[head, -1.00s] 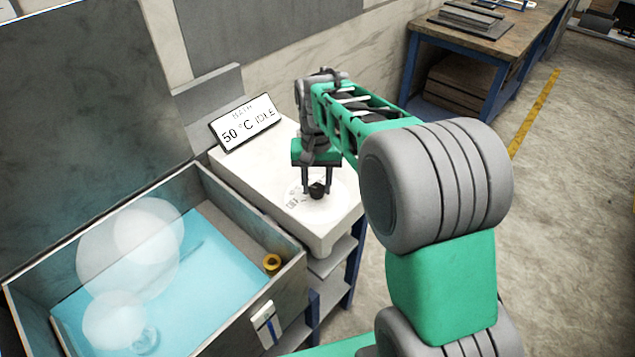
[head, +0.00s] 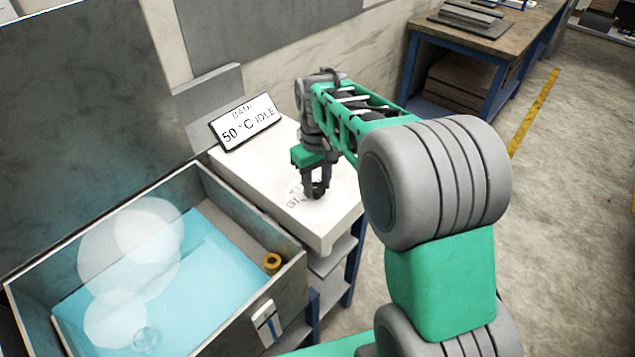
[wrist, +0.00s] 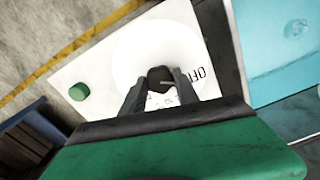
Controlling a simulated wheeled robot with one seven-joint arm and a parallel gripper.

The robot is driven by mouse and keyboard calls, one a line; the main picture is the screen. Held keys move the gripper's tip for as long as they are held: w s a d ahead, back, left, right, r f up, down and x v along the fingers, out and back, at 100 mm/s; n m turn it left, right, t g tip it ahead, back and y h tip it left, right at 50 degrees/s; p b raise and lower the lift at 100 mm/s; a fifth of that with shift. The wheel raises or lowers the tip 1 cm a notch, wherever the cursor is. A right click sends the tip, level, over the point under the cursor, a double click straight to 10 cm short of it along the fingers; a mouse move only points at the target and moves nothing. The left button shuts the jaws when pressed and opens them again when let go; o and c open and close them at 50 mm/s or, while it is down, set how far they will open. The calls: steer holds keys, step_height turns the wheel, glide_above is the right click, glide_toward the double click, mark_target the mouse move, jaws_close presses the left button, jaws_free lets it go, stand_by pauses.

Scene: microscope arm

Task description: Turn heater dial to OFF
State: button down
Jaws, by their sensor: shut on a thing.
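The heater dial is a small black knob (wrist: 160,74) at the middle of a pale round plate (wrist: 140,48) with printed markings. In the wrist view "OFF" lettering lies just right of the knob, and more print shows between the fingers. In the head view the plate lies on the white bench top, and the knob is mostly hidden by my gripper (head: 316,190). My gripper points down over the plate with its fingers closed around the knob; it also shows in the wrist view (wrist: 160,84). A light pointer mark on the knob is partly visible.
A display (head: 246,122) reading "BATH 50 °C IDLE" stands at the back of the white bench top (head: 240,170). A green button (wrist: 79,92) shows in the wrist view.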

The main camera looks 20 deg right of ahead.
mark_target(317, 187)
steer(key=shift+w+r, duration=0.1)
steer(key=shift+r, duration=0.05)
steer(key=c, duration=0.9)
jaws_free()
step_height(317, 187, up, 8)
steer(key=shift+f+b, duration=0.2)
steer(key=shift+b, duration=0.15)
steer(key=s+f+m+t, duration=0.1)
steer(key=s+f, duration=0.1)
steer(key=s, duration=0.6)
steer(key=s+f+m+t, duration=0.2)
steer(key=s, duration=0.6)
steer(key=shift+s+d+f+m, duration=0.15)
steer(key=shift+s+f+m, duration=0.1)
steer(key=shift+s+m, duration=0.1)
